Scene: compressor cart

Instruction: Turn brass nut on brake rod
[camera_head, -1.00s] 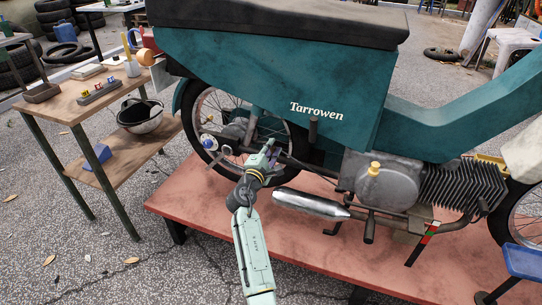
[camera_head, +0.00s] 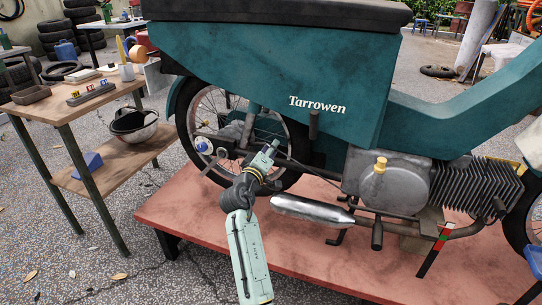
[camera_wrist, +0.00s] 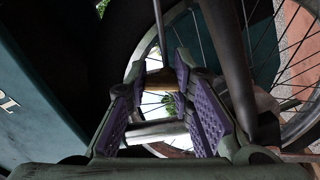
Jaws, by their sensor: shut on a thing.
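In the head view my gripper (camera_head: 266,155) reaches in beside the rear wheel of the teal motorbike (camera_head: 270,75), above the silver exhaust. The wrist view shows my gripper (camera_wrist: 161,76) with purple-padded fingers on both sides of a small brownish, brass-like piece, which I take as the brass nut (camera_wrist: 158,80). The fingertips are closed on it. A thin rod (camera_wrist: 159,30) runs up from it, likely the brake rod. A pale metal cylinder (camera_wrist: 155,132) lies across the view between the fingers. In the head view the nut is hidden by my gripper.
Wheel spokes (camera_wrist: 285,50) and a dark frame tube (camera_wrist: 228,60) are close beside the fingers. The silver exhaust (camera_head: 312,209) is near my arm. The bike stands on a red platform (camera_head: 340,270). A wooden side table (camera_head: 50,105) stands at the left, with paved floor between.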

